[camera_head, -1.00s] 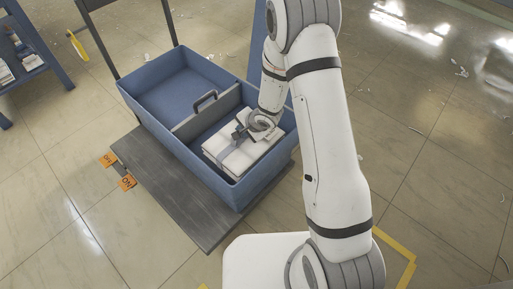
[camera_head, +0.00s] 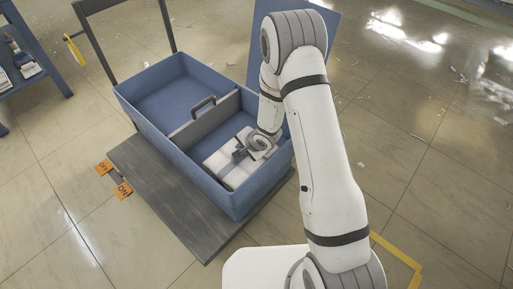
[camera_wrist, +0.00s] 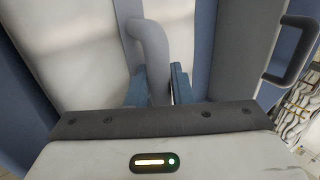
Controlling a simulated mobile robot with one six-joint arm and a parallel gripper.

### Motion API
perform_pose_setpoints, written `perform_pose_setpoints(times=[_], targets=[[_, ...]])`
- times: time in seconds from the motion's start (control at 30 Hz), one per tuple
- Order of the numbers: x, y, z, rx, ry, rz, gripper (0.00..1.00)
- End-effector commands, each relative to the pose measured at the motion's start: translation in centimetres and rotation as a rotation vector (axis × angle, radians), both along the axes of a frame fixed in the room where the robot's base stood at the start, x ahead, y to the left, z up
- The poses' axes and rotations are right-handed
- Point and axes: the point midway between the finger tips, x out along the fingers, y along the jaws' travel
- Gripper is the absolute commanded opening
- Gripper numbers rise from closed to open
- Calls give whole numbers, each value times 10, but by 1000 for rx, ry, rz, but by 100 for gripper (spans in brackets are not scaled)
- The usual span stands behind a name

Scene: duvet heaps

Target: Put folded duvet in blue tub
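The folded duvet (camera_head: 226,172) is a white, flat bundle with a grey strap and carry loop. It lies inside the near compartment of the blue tub (camera_head: 215,190), below the rim; whether it rests on the floor is hard to tell. My gripper (camera_head: 241,153) is over the duvet, inside that compartment. In the wrist view, the blue fingers of my gripper (camera_wrist: 159,88) are on both sides of the grey loop (camera_wrist: 150,45) and look closed on it. White duvet cloth (camera_wrist: 70,55) shows behind them. My arm hides part of the tub's right side.
A grey divider (camera_head: 190,132) with a handle (camera_head: 204,104) splits the tub; the far compartment is empty. The tub stands on a dark platform (camera_head: 165,195) with orange tags (camera_head: 123,190). A blue shelf (camera_head: 40,80) is at the upper left. Scraps litter the tiled floor.

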Motion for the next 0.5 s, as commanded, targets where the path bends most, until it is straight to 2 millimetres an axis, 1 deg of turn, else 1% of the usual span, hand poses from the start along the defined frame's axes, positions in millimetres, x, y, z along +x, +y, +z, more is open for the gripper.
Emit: perform_pose_setpoints(times=[0.03, 0.23, 0.5], targets=[[0, 0, 0, 0, 0, 0, 24], [0, 0, 0, 0, 0, 1, 40], [0, 0, 2, 0, 0, 1, 41]])
